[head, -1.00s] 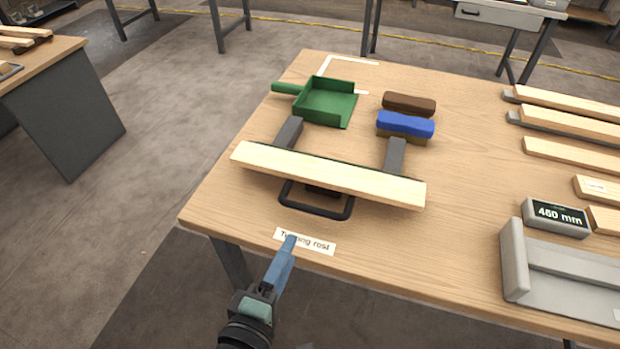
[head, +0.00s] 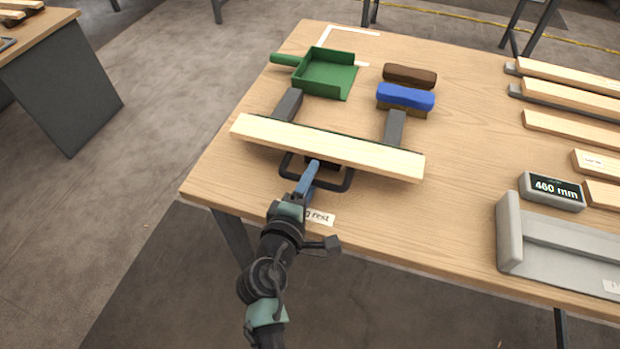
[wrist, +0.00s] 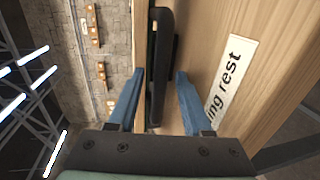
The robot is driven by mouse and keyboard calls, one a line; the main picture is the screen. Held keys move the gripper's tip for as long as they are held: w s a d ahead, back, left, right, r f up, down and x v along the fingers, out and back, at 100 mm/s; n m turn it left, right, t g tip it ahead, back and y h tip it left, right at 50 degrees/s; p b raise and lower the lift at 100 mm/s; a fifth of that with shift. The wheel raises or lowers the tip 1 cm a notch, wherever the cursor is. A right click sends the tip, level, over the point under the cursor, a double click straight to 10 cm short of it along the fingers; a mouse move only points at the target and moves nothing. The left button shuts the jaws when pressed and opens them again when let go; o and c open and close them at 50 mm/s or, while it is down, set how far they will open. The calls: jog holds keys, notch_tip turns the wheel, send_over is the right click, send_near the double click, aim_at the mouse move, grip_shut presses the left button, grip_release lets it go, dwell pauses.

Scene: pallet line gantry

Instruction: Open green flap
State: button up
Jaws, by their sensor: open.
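A pale wooden board (head: 325,148) lies across two dark grey arms of a rest on the table. A thin dark green edge (head: 350,137) shows along its far side. I cannot tell if this is the green flap; most of it is hidden under the board. A black loop handle (head: 344,184) sticks out in front of the board. My gripper (head: 312,168) is open at this handle, its fingers over the loop. In the wrist view, a black bar (wrist: 163,55) lies between the two blue fingers of my gripper (wrist: 158,92), with gaps beside it.
A green dustpan (head: 325,75), a blue-topped brush (head: 405,97) and a brown block (head: 410,75) lie behind the board. A label (head: 321,218) is partly covered by my arm. A 460 mm display (head: 552,191) and grey trough (head: 560,240) stand right.

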jog(key=shift+c, duration=0.2)
grip_shut()
dwell(1.3)
